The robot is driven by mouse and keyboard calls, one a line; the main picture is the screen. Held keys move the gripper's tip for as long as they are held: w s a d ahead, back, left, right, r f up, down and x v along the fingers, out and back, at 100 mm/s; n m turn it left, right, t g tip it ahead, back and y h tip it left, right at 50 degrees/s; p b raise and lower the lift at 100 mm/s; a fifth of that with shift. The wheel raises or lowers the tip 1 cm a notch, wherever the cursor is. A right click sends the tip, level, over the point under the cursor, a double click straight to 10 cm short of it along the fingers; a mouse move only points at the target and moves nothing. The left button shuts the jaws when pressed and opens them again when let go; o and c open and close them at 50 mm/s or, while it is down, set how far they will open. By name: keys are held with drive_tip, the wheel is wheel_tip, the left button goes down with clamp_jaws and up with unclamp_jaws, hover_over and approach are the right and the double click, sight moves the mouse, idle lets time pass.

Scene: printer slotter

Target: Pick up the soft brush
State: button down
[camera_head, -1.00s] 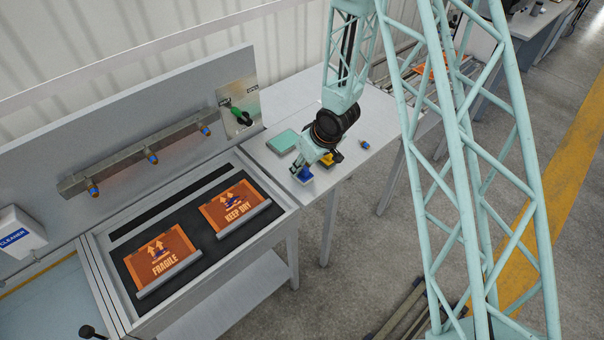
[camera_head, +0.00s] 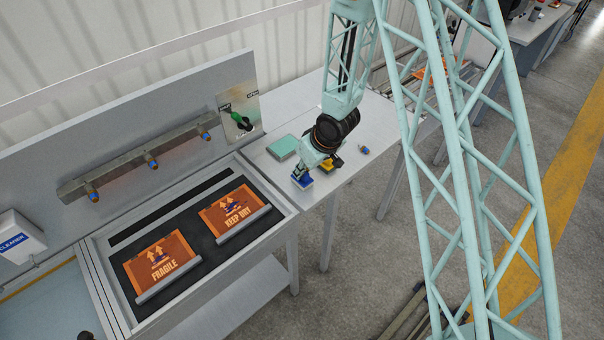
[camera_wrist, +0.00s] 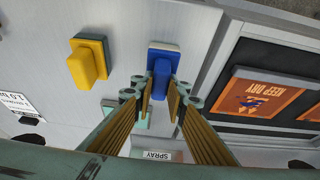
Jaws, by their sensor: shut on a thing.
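A blue brush-like block (camera_wrist: 163,62) with a pale base stands on the grey table. In the wrist view its blue handle is between the two fingers of my gripper (camera_wrist: 160,88), which is shut on it. In the head view the blue block (camera_head: 302,182) shows partly below my gripper, at the table's front edge. A similar yellow block (camera_wrist: 86,66) on a dark base stands apart to the left in the wrist view. No label naming either brush is readable.
A teal pad (camera_head: 283,147) lies behind the gripper. A small blue-tipped nozzle (camera_head: 364,150) lies to the right. The black-lined tray at left holds two orange panels, FRAGILE (camera_head: 162,262) and KEEP DRY (camera_head: 234,210). A SPRAY label (camera_wrist: 159,155) shows in the wrist view.

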drive_tip(key=shift+r, duration=0.1)
drive_tip(key=shift+r+p, duration=0.3)
drive_tip(key=shift+r, duration=1.35)
drive_tip(key=shift+s+d+b, duration=0.15)
drive_tip(key=shift+s+b, duration=0.05)
drive_tip(key=shift+s, duration=0.35)
drive_tip(key=shift+s+d+b, duration=0.15)
drive_tip(key=shift+s+b, duration=0.05)
drive_tip(key=shift+s, duration=0.3)
drive_tip(key=s+d+r+b, duration=0.1)
drive_tip(key=s+d+b, duration=0.2)
drive_tip(key=s, duration=1)
drive_tip(key=shift+s+d+r, duration=0.15)
drive_tip(key=shift+d+r, duration=0.05)
drive_tip(key=shift+d, duration=0.2)
drive_tip(key=c, duration=3.2)
unclamp_jaws()
drive_tip(key=shift+c, duration=0.7)
drive_tip(key=shift+a, duration=0.1)
